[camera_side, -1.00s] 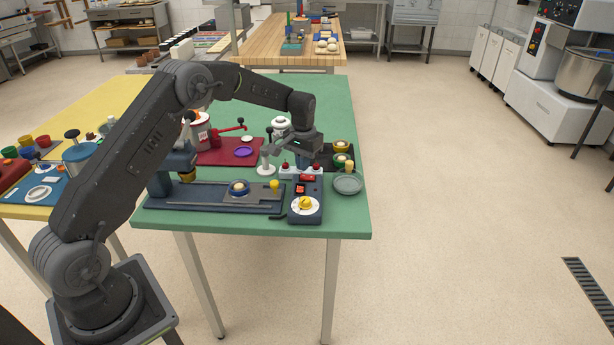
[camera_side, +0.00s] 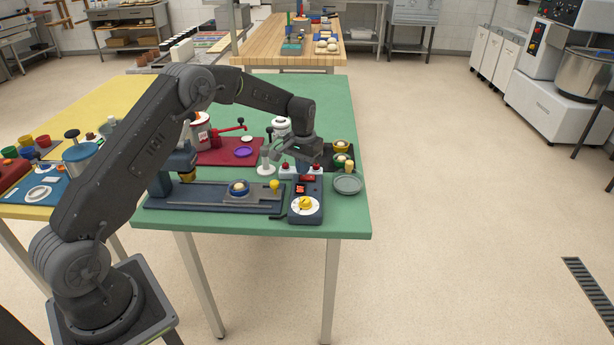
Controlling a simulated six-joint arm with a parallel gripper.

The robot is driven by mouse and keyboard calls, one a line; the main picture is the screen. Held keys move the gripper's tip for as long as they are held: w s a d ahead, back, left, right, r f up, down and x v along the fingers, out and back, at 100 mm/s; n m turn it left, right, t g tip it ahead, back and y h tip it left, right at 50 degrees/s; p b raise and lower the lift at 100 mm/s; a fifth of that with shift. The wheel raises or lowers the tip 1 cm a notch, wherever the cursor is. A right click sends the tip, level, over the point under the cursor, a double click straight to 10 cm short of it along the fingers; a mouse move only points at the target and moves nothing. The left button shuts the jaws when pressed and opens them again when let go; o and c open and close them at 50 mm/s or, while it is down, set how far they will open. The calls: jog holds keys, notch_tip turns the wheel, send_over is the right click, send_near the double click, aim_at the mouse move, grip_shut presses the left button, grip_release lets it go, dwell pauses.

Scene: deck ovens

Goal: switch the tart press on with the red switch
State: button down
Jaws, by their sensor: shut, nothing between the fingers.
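The tart press has a long dark-blue base (camera_side: 215,203), with its blue press head (camera_side: 178,165) at the left end. Its control box (camera_side: 312,217) stands at the right end and carries a yellow knob on a white dial (camera_side: 305,205). The small red switch (camera_side: 300,188) is on the box behind the dial. My gripper (camera_side: 302,171) is shut and empty, pointing down just behind the switch. The gap to the switch is too small to judge, so I cannot tell whether they touch. The switch's position is also too small to read.
A red mat (camera_side: 215,157) lies farther back.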

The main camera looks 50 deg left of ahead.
jog(key=shift+f, duration=0.6)
jog(key=shift+r, duration=3.55)
jog(key=s+d+r+m+t, duration=0.1)
jog(key=s+d+r, duration=0.4)
jog(key=s+r, duration=0.35)
jog(key=s+d+r+m+t, duration=0.1)
jog(key=s+d+r+t, duration=0.1)
jog(key=s+d+r, duration=0.45)
jog(key=s+d+r+m+t, duration=0.1)
jog(key=s+d, duration=0.3)
jog(key=s, duration=1.6)
jog(key=shift+r+t, duration=0.15)
jog(key=shift+t, duration=0.65)
